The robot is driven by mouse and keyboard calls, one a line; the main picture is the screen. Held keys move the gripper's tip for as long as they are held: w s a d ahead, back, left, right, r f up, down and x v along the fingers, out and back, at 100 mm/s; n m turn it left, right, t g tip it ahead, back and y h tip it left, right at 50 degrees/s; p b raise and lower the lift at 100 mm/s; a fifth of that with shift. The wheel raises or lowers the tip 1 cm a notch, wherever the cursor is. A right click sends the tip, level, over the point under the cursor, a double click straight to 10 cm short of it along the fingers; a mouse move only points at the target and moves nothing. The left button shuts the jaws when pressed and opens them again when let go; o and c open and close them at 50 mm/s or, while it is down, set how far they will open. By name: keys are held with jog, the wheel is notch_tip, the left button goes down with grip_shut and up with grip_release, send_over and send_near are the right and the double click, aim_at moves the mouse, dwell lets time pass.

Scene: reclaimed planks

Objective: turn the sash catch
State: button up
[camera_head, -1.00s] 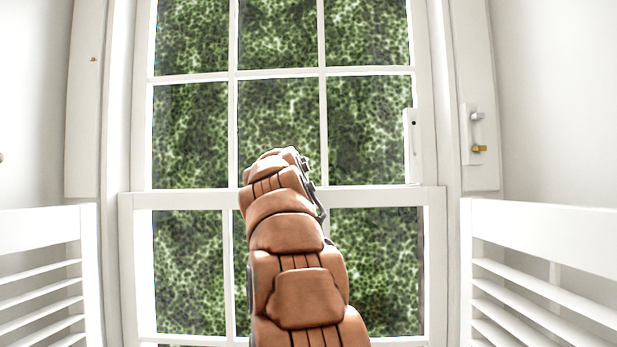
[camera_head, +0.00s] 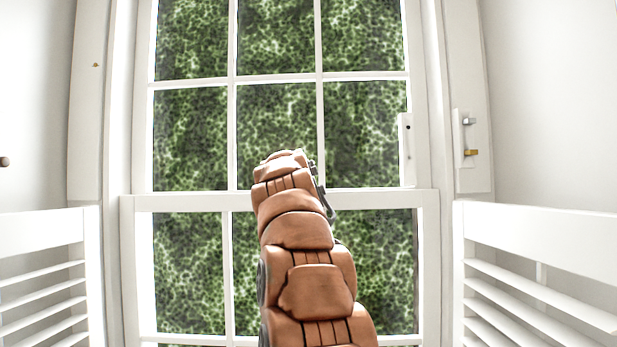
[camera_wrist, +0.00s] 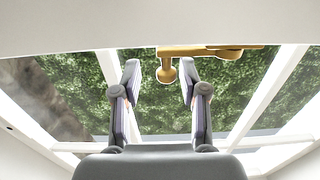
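The brass sash catch (camera_wrist: 205,51) shows at the top of the wrist view, against a white rail (camera_wrist: 200,22). Its arm runs to the right, and a short piece with a round knob (camera_wrist: 166,74) points toward my gripper. My gripper (camera_wrist: 159,72) is open, with one dark finger on each side of the knob in the picture. The knob is nearer the right finger; I cannot tell whether they touch. In the head view my arm hides the catch and most of the gripper, in front of the window's meeting rail (camera_head: 375,197).
A white plate with metal and brass fittings (camera_head: 470,153) is on the right frame. A small white block (camera_head: 406,150) sits on the right sash stile.

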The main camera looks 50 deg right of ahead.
jog(key=shift+a+r, duration=0.1)
jog(key=shift+a, duration=0.45)
jog(key=shift+w+d+f, duration=0.3)
jog(key=shift+d+f, duration=0.15)
jog(key=shift+d, duration=0.05)
jog(key=shift+s+f, duration=0.15)
jog(key=shift+s+a, duration=0.15)
jog(key=shift+s, duration=0.2)
jog(key=r+v, duration=0.1)
jog(key=v, duration=1.1)
jog(key=shift+a, duration=0.25)
jog(key=shift+r, duration=0.15)
